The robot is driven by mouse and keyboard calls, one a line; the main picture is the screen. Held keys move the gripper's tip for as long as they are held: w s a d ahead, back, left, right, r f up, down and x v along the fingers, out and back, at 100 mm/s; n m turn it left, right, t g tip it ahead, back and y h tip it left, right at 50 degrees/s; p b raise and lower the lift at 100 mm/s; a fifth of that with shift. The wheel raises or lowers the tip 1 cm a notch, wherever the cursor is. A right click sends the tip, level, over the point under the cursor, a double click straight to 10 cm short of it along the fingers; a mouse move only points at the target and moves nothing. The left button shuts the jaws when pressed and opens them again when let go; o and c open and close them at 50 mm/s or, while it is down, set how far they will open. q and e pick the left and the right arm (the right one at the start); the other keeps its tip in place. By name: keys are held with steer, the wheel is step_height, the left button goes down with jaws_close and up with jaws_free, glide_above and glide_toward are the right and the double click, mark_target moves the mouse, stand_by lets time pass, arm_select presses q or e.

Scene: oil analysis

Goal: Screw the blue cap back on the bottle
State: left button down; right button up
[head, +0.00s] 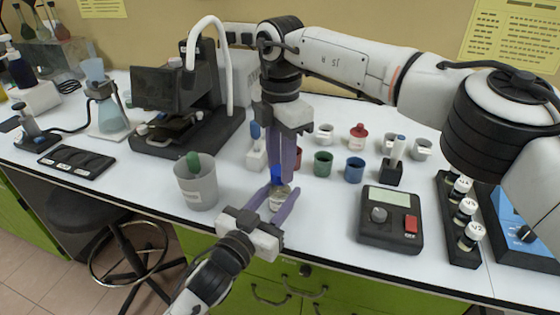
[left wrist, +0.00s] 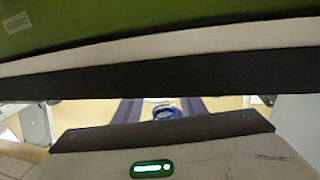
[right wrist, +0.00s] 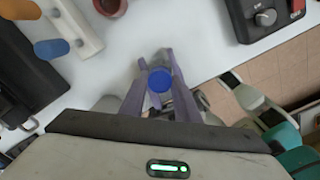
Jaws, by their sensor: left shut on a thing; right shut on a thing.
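The blue cap (head: 277,176) is between the fingertips of my right gripper (head: 279,172), which points straight down and is shut on it. The cap also shows from above in the right wrist view (right wrist: 160,80). The small bottle (head: 281,198) is directly below, held between the fingers of my left gripper (head: 273,200), which comes in from the front edge. The cap is at the bottle's top; I cannot tell whether its thread is engaged. In the left wrist view, a blue round piece (left wrist: 167,112) shows between the fingers, mostly cut off by my gripper body.
A grey bin (head: 198,186) stands left of the grippers. Several small cups, including green (head: 323,163) and blue (head: 354,170), stand behind to the right. A dark device with a display (head: 390,216) is at right, near a rack of vials (head: 459,225).

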steer(key=m, duration=0.6)
steer(key=shift+m, duration=0.4)
steer(key=m, duration=0.7)
steer(key=shift+s, duration=0.1)
steer(key=o, duration=1)
steer(key=shift+r, duration=0.1)
steer(key=shift+r, duration=2.15)
